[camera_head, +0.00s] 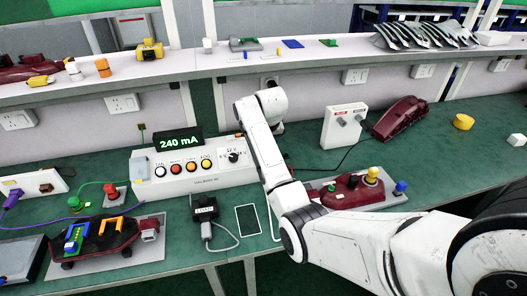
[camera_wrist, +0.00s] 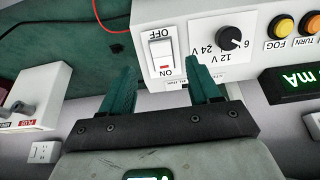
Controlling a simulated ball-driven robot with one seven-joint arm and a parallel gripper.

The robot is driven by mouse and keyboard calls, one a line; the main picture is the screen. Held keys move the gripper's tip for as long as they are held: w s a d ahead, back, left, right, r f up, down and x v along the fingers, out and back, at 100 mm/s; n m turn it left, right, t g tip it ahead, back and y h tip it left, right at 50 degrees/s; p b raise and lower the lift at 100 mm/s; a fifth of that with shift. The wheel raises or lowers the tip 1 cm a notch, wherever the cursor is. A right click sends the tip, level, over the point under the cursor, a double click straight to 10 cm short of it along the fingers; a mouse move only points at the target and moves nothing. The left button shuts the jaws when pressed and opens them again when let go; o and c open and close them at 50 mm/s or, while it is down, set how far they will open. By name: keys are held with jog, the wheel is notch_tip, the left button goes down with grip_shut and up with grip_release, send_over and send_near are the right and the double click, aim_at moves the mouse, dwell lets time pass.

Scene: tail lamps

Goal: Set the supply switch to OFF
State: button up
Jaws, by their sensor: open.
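The supply switch (camera_wrist: 161,52) is a white rocker on the front of the white supply box (camera_wrist: 190,14) in the wrist view, which shows the scene upside down. Its OFF label is above it in the picture and its ON label below. A red mark shows at the ON end; which side is pressed I cannot tell for sure. My gripper (camera_wrist: 162,76) is open and empty, its two dark green fingers pointing at the box, one on each side below the switch. In the head view the supply box (camera_head: 188,187) stands mid-table; my arm hides the switch and the gripper.
A lit display reading 240 mA (camera_head: 180,142) tops the box. A voltage knob (camera_wrist: 229,38) is right of the switch in the wrist view. A white box with terminals (camera_head: 343,127) and a red lamp on a plate (camera_head: 352,190) stand to the right.

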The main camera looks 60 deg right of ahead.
jog(key=x, duration=0.7)
jog(key=shift+w+f, duration=0.1)
jog(key=shift+f, duration=0.1)
jog(key=shift+c, duration=0.3)
jog(key=c, duration=1)
jog(key=shift+a+f, duration=0.1)
jog(key=shift+f, duration=0.1)
jog(key=shift+f+t+h+b, duration=0.25)
jog(key=shift+t+h+b, duration=0.05)
jog(key=shift+t+h, duration=0.55)
jog(key=shift+r, duration=0.1)
jog(key=o, duration=1.1)
jog(key=shift+c, duration=0.2)
